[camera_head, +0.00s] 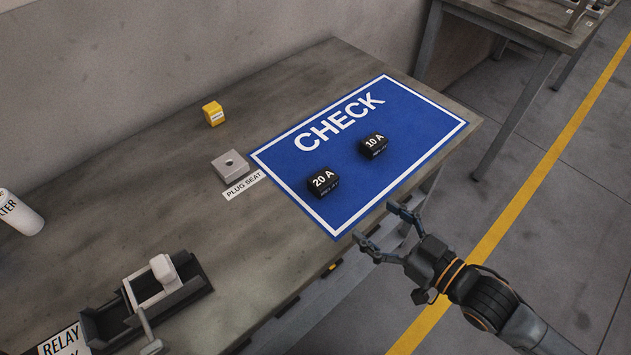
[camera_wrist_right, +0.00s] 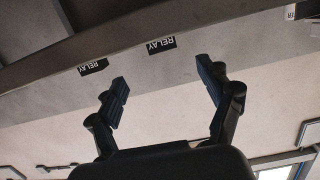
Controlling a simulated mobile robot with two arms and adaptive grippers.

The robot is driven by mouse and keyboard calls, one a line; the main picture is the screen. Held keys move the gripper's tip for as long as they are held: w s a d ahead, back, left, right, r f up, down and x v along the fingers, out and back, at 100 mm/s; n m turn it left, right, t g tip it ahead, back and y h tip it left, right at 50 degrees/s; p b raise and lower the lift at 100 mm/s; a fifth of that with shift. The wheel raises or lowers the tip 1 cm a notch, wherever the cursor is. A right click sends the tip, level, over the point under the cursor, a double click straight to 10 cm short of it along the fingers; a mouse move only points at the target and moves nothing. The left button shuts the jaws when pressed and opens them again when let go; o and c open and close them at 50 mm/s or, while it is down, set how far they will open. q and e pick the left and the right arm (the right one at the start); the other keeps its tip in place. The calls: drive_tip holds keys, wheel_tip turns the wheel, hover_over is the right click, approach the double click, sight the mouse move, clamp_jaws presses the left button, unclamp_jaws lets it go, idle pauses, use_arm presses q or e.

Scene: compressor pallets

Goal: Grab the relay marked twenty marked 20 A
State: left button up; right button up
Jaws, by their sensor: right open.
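The relay marked 20 A (camera_head: 323,183) is a small black block with white lettering, lying on the blue CHECK mat (camera_head: 408,115). A similar black relay marked 10 A (camera_head: 373,145) lies to its upper right on the mat. My right gripper (camera_head: 377,222) is open and empty by the table's front edge, to the lower right of the 20 A relay and apart from it. The right wrist view shows two dark blocks with upside-down RELAY lettering, one (camera_wrist_right: 93,66) and another (camera_wrist_right: 161,45), beyond the open fingers (camera_wrist_right: 162,92); their ratings cannot be read there. My left gripper is not in view.
A grey plug seat block (camera_head: 230,167) and a yellow block (camera_head: 213,113) stand left of the mat. A black tray with a white lever part (camera_head: 198,284) and a white filter cylinder (camera_head: 18,213) are further left. Another table (camera_head: 520,30) stands at the upper right.

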sight(330, 187)
drive_tip(key=x, duration=0.8)
drive_tip(key=shift+w+a+r, duration=0.2)
drive_tip(key=shift+a, duration=0.2)
drive_tip(key=x, duration=0.5)
drive_tip(key=shift+d+p, duration=0.1)
drive_tip(key=shift+p, duration=0.25)
drive_tip(key=c, duration=1.2)
